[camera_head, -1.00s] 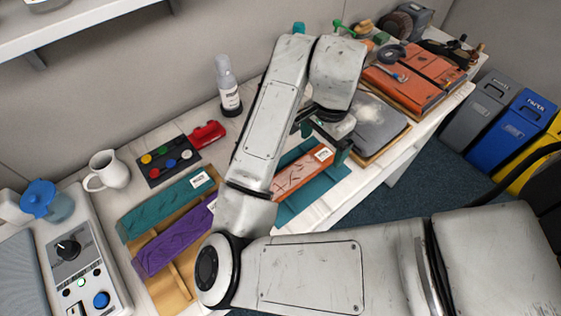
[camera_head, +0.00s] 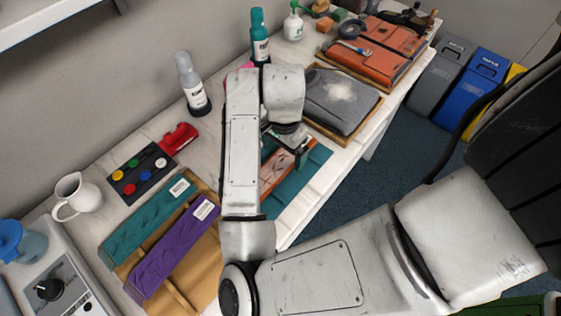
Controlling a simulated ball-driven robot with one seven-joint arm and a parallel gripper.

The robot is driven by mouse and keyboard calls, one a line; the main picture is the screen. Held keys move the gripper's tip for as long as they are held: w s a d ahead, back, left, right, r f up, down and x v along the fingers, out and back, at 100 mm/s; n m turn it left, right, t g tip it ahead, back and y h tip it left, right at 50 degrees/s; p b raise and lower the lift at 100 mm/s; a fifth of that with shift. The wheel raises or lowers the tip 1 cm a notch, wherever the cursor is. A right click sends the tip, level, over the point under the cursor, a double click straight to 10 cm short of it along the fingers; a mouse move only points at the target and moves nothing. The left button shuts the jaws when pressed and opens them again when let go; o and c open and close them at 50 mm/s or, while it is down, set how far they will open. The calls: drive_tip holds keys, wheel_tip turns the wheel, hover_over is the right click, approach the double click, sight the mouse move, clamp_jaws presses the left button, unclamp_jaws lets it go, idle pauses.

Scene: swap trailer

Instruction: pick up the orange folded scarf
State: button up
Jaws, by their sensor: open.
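The orange folded scarf (camera_head: 272,172) lies on a teal mat (camera_head: 302,186) near the table's front edge. My arm covers its left part, and my gripper covers its far end. My gripper (camera_head: 286,158) is open, with its fingers pointing down over the far end of the scarf. One finger shows dark green at the right; the other is mostly hidden. I cannot tell whether the fingers touch the scarf.
A teal folded scarf (camera_head: 148,222) and a purple one (camera_head: 173,250) lie in a wooden tray (camera_head: 194,268) at left. A grey pouch (camera_head: 338,100) sits on a tray beyond my gripper. A grey-white bottle (camera_head: 193,84) and teal bottle (camera_head: 259,38) stand behind.

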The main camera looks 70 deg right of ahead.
drive_tip(key=shift+f, duration=1.15)
drive_tip(key=c, duration=1.3)
drive_tip(key=shift+o, duration=0.2)
drive_tip(key=shift+r, duration=0.2)
